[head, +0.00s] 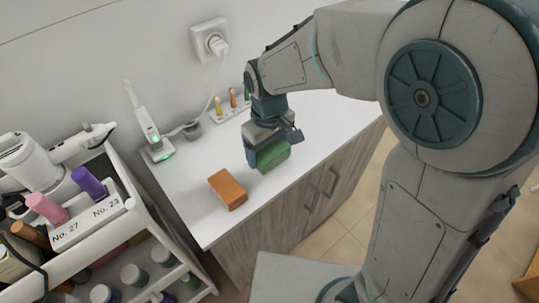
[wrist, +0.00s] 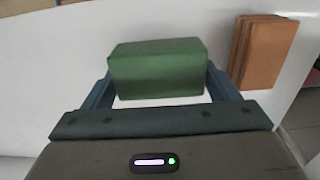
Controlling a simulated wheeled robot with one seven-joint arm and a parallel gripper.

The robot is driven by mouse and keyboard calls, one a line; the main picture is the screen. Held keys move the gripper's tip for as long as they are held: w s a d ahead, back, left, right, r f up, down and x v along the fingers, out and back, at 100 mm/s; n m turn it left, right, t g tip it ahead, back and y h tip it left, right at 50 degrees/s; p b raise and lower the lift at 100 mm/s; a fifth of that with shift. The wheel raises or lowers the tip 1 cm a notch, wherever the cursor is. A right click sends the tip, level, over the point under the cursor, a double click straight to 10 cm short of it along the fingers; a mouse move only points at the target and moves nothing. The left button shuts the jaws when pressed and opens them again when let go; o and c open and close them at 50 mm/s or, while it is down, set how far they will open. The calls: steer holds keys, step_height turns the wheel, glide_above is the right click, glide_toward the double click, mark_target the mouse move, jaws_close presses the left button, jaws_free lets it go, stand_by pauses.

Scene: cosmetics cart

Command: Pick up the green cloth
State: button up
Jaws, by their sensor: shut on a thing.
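The green cloth (head: 273,156) is a folded, block-shaped piece above the white counter, below my arm's end. In the wrist view the green cloth (wrist: 157,68) sits between the two blue fingers of my gripper (wrist: 160,88), which is shut on it. In the head view my gripper (head: 268,150) points down at the cloth, and part of the cloth is hidden by the fingers. I cannot tell for sure whether the cloth's underside touches the counter.
An orange-brown folded cloth (head: 228,189) lies on the white counter (head: 190,190), left of the green one; it also shows in the wrist view (wrist: 262,50). A white toothbrush on a charger (head: 157,150) and a small holder (head: 231,108) stand behind. A cart (head: 150,222) stands left.

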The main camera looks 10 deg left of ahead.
steer(key=s+d+r+b, duration=0.1)
steer(key=s+d+r, duration=0.2)
steer(key=d+r, duration=0.4)
steer(key=d, duration=0.4)
steer(key=shift+s+d+r, duration=0.15)
steer(key=shift+s+r, duration=0.05)
steer(key=shift+r, duration=0.15)
steer(key=shift+o, duration=0.9)
